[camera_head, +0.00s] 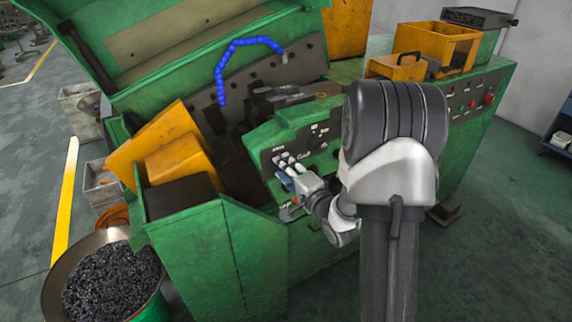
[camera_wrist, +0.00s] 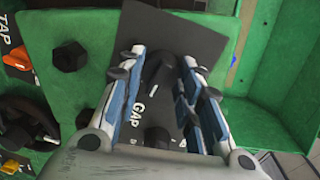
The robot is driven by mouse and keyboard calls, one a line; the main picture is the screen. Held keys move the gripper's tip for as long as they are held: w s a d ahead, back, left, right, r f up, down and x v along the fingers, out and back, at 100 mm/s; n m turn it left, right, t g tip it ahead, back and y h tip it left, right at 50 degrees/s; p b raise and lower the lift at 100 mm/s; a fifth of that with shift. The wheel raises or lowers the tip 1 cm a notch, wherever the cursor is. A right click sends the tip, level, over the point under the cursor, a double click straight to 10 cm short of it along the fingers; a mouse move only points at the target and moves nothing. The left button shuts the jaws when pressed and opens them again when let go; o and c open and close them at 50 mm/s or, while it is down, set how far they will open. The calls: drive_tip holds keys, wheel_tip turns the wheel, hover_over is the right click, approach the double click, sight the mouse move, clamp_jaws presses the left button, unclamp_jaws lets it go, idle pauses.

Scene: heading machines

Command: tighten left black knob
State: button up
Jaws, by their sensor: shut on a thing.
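The black plate (camera_wrist: 178,32) lettered "GAP" is mounted on the green machine in the wrist view. A dark knob-like part (camera_wrist: 160,70) stands out from it between the fingers of my gripper (camera_wrist: 161,62). My gripper is shut on this black knob, with one finger on each side. A second dark round part (camera_wrist: 157,137) sits lower between the fingers, nearer the palm. Another black knob (camera_wrist: 70,57) on the green face is to the left, free of the gripper. In the head view my gripper (camera_head: 286,178) is at the control panel (camera_head: 318,136); the held knob is hidden there.
Orange parts (camera_wrist: 14,60) and a dark handwheel-like part lie left in the wrist view. In the head view, yellow guards (camera_head: 176,150) stand left of the panel and a bin of small dark parts (camera_head: 110,285) is at lower left. Floor at right is open.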

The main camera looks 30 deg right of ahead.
drive_tip(key=shift+m+y+p, duration=0.3)
drive_tip(key=shift+m+p, duration=0.65)
drive_tip(key=shift+m, duration=1.05)
drive_tip(key=o, duration=1.1)
drive_tip(key=shift+c, duration=0.2)
drive_tip(key=s, duration=1.2)
drive_tip(key=shift+d+r, duration=0.35)
drive_tip(key=shift+d, duration=0.1)
